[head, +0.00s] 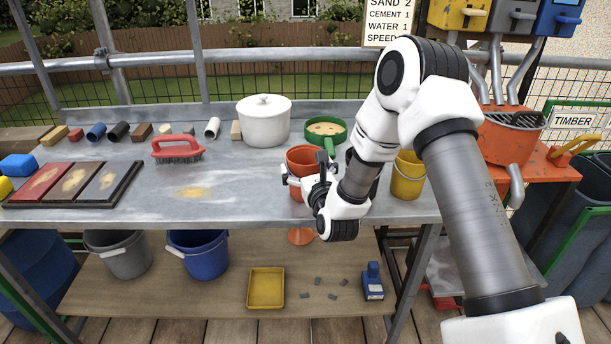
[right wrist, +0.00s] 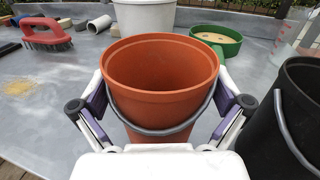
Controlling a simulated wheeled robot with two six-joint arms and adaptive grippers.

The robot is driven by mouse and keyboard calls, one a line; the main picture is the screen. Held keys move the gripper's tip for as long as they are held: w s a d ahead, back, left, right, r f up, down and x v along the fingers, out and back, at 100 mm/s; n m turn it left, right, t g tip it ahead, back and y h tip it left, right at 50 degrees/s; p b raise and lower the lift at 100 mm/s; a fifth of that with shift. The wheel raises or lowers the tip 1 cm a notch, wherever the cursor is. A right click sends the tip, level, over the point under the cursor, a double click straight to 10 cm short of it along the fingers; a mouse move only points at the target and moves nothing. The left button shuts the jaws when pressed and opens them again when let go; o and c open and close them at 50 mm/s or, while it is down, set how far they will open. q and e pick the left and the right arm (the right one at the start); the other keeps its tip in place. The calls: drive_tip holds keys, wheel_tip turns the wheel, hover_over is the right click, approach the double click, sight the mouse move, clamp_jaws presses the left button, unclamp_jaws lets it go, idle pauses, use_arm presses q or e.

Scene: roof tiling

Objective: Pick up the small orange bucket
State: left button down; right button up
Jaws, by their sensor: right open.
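The small orange bucket (head: 303,157) stands upright near the front edge of the grey table, with its grey wire handle hanging down the near side. It fills the middle of the right wrist view (right wrist: 160,88), and its inside looks empty. My right gripper (head: 306,178) is at the bucket, its two fingers (right wrist: 163,110) spread open on either side of the bucket wall. Whether either finger touches the wall I cannot tell. The lower part of the bucket is partly hidden by the gripper. My left gripper is not in view.
A black bucket (right wrist: 300,115) stands close on the right. A yellow bucket (head: 408,176), green pan (head: 325,131), white pot (head: 263,122) and red brush (head: 177,147) also stand on the table (head: 235,185). Free table lies to the left.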

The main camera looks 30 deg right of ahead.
drive_tip(key=c, duration=0.8)
